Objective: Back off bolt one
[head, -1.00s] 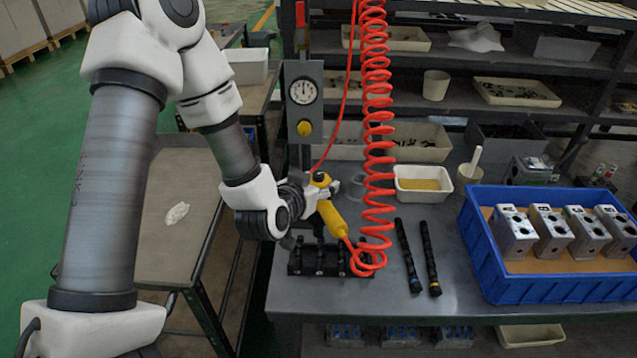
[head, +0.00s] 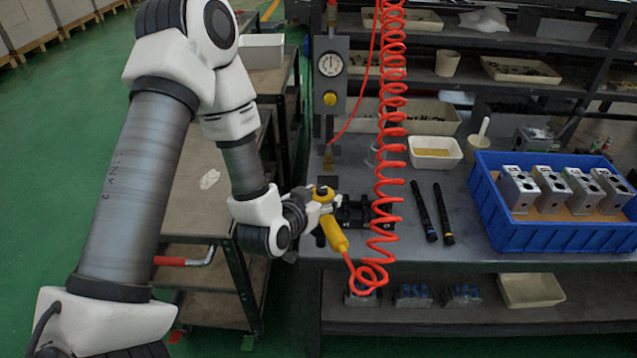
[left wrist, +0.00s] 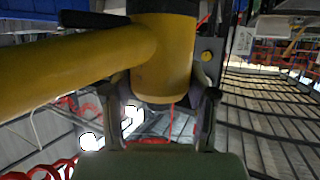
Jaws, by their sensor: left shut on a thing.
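My left gripper (head: 312,203) is shut on a yellow air tool (head: 333,233), which hangs on the coiled red hose. In the left wrist view the tool's yellow body (left wrist: 165,60) sits between the two fingers (left wrist: 162,100), with its handle reaching left. A black fixture (head: 352,212) lies at the left front of the bench, partly hidden behind the tool and hose. The tool appears at the fixture's left front side; whether they touch I cannot tell. No single bolt can be made out. My right gripper is not in view.
A blue crate (head: 560,236) with several metal valve blocks stands at the right of the bench (head: 465,190). Two dark rods (head: 433,213) lie mid-bench. A white bin (head: 435,151) and a gauge post (head: 330,70) are behind. A side table (head: 195,205) is at left.

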